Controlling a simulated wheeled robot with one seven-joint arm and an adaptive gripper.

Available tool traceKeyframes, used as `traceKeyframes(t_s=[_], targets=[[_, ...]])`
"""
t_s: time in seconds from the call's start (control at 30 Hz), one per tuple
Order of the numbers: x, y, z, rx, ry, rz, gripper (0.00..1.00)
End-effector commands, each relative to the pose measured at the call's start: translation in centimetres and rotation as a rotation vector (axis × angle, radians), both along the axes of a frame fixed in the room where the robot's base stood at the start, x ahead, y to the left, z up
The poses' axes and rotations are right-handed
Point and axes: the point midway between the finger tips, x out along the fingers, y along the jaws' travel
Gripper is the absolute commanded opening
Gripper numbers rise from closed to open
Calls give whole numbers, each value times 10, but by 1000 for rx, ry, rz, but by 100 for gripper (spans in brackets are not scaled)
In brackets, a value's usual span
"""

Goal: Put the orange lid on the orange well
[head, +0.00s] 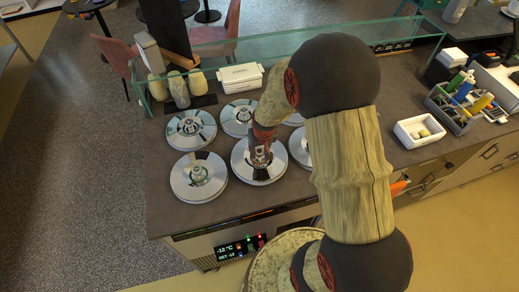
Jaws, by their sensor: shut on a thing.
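Several round shiny metal lids sit in two rows on the dark counter. My gripper (260,158) points down over the middle lid of the front row (262,175), at its centre, and is shut on its knob, which the fingers hide. Whether this lid rests on its well or is slightly raised cannot be told. The front left lid (185,187) has a greenish ring around its knob. Two back-row lids (186,139) (236,127) are clear to see; the lids further right are partly behind my arm. No lid or well shows clearly as orange from here.
A glass guard (220,45) runs along the counter's back edge. A white box (240,78) and several pale tubs (178,90) stand behind the lids. Right of my arm are a white tray (408,140) and a bottle caddy (445,115). An orange item (397,187) shows at the front edge.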

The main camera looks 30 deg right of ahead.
Motion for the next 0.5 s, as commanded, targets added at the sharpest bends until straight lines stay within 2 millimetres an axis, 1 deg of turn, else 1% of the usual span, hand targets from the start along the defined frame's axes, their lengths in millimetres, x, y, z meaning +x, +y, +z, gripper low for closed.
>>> traceKeyframes(t_s=[0.2, 0.5], targets=[[1, 0, 1, -1, -2, 0, 0], [1, 0, -2, 0, -1, 0, 0]])
